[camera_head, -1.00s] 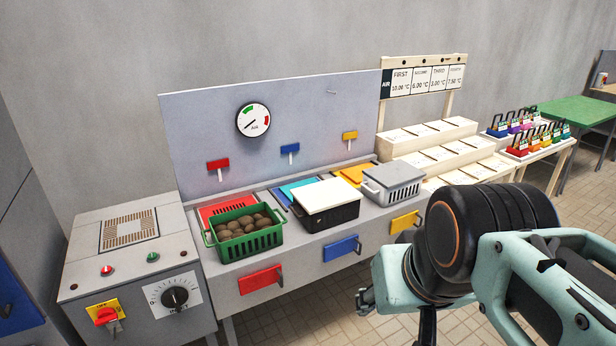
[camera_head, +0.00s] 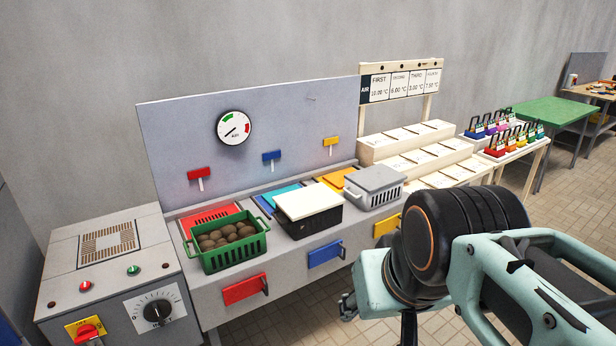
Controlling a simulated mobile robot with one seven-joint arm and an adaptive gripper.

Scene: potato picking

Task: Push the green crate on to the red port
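The green crate (camera_head: 232,260), full of brown potatoes (camera_head: 224,236), sits at the front left of the grey bench. The red port (camera_head: 208,218) is a slotted red panel in the bench top, just behind the crate and partly hidden by it. The crate overlaps the port's front part; its front side is near the bench's front edge. My gripper (camera_head: 348,305) shows only in part, low in the picture, to the right of the crate and apart from it, in front of the bench. Its fingers are mostly hidden by my arm.
A black crate with a white lid (camera_head: 316,222) stands right of the green crate, then a grey crate (camera_head: 376,189). Red (camera_head: 244,290) and blue (camera_head: 325,253) handled panels are on the bench front. A control box (camera_head: 112,262) stands at left.

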